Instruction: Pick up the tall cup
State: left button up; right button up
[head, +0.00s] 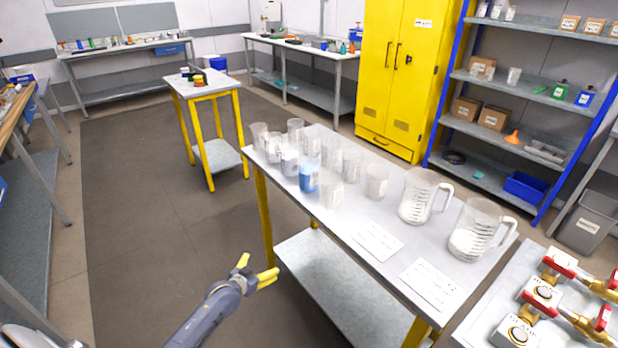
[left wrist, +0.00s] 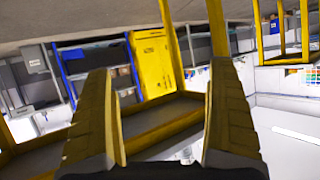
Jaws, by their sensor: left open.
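Several clear cups and beakers stand upright in a cluster on the far half of the grey-topped table (head: 345,215). One holds blue liquid (head: 308,180). Other clear cups include one at the back (head: 296,129), one at the far left corner (head: 259,135) and a wider one at the right of the group (head: 375,182). I cannot tell which is the tall cup. My left gripper (head: 256,269), with yellow fingers, is open and empty, in front of the table's left side and apart from the cups. In the left wrist view its fingers (left wrist: 162,75) are spread with nothing between them. My right gripper is not visible.
Two large handled jugs (head: 420,196) (head: 476,232) and two white labels (head: 376,240) (head: 433,284) occupy the table's near half. A lower shelf (head: 340,285) and yellow legs are beneath. Red-handled valves (head: 545,292) stand at lower right. The floor left of the table is clear.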

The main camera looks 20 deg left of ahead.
aim_at(302, 180)
pick_arm(q)
jog(key=w+d+r+t+h, duration=0.1)
jog(key=w+d+r+t, duration=0.1)
jog(key=r, duration=0.8)
jog(key=w+d+r+m+t+h, duration=0.1)
jog(key=d+r+h, duration=0.1)
jog(key=r, duration=0.8)
jog(key=w+d+r+t+h, duration=0.1)
jog(key=w+d+r+t, duration=0.15)
jog(key=r, duration=0.75)
jog(key=shift+g, duration=0.35)
jog(key=x, duration=1.1)
jog(key=shift+w+d+f, duration=0.2)
jog(key=shift+w+f, duration=0.05)
jog(key=shift+w, duration=0.05)
jog(key=shift+d+x, duration=0.2)
jog(key=shift+x, duration=2.55)
jog(key=shift+s+f, duration=0.1)
jog(key=shift+f, duration=0.05)
jog(key=shift+c, duration=0.4)
jog(key=c, duration=1.5)
